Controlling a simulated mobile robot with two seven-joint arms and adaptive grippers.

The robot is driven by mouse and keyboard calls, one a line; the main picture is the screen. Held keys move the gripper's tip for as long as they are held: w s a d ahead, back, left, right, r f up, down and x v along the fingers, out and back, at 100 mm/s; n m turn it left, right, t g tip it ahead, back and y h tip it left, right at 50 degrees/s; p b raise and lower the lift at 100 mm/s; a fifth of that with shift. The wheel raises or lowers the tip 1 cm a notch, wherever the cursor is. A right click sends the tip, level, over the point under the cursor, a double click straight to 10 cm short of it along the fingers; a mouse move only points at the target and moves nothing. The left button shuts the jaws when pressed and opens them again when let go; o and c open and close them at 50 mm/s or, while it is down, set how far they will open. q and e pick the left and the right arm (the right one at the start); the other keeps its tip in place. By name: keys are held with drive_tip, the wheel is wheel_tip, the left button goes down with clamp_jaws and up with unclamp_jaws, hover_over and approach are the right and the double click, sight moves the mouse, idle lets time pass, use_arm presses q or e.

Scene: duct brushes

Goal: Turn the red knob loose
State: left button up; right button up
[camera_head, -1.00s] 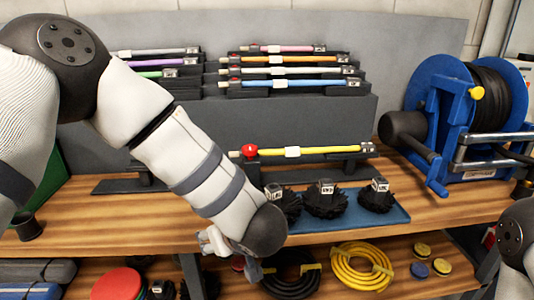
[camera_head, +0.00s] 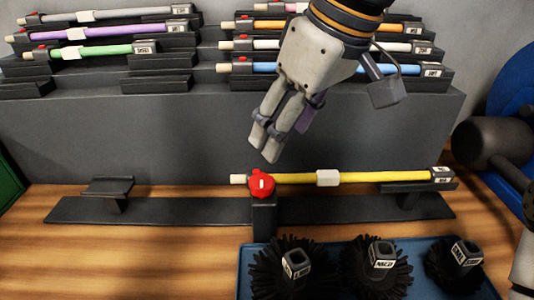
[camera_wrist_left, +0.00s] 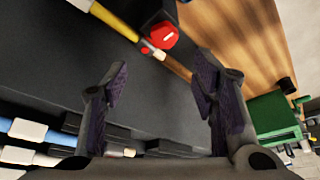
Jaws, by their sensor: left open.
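The red knob (camera_head: 261,184) sits on a black post at the left end of the yellow rod (camera_head: 380,177), which lies level on a low black stand. My left gripper (camera_head: 265,152) hangs just above the knob with its fingers pointing down, apart from it. In the left wrist view the left gripper (camera_wrist_left: 160,90) is open and empty. The red knob (camera_wrist_left: 159,36) shows there beyond the fingertips, near the top. My right gripper is not in view.
Blue tray (camera_head: 245,275) with several black brushes lies in front of the stand. Racks of coloured rods (camera_head: 110,32) stand behind, above a dark grey panel (camera_head: 130,130). A blue reel (camera_head: 500,180) is at the right. Wooden bench (camera_head: 150,240) is clear at front left.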

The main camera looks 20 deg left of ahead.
sight(262, 180)
use_arm(q)
drive_tip(key=x, duration=1.1)
drive_tip(key=shift+s+f, duration=0.1)
drive_tip(key=shift+s, duration=0.3)
drive_tip(key=shift+c, duration=0.3)
drive_tip(key=c, duration=1.1)
